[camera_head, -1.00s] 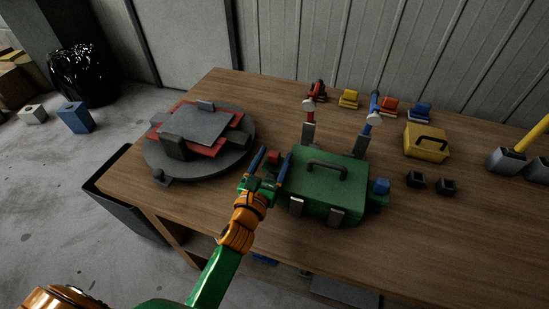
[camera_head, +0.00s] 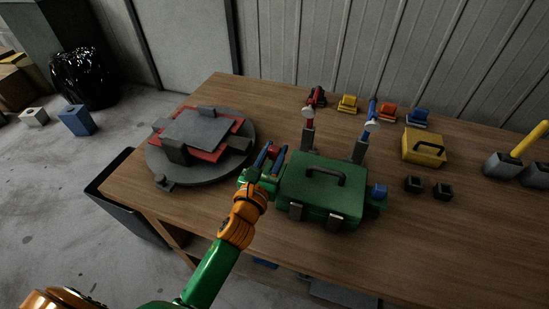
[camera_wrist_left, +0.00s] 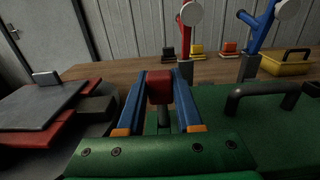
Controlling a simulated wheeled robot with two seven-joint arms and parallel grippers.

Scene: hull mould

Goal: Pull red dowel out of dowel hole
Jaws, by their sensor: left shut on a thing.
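The red dowel (camera_wrist_left: 160,86) has a red block-like head, held between the two blue fingers of my left gripper (camera_wrist_left: 159,101) in the left wrist view. A dark shaft runs down below the head; its lower end is hard to make out. In the head view, my left gripper (camera_head: 267,160) is at the left side of the green mould box (camera_head: 322,183), which has a dark handle and grey latches. The dowel (camera_head: 274,151) shows between the fingertips there. The dowel hole cannot be seen clearly. My right gripper is not in view.
A blue dowel head (camera_head: 378,191) sits at the box's right side. A round grey turntable (camera_head: 205,178) with red and grey plates stands left. Red and blue clamps (camera_head: 371,116) rise behind the box. A yellow case (camera_head: 424,146) and black blocks (camera_head: 413,184) lie right.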

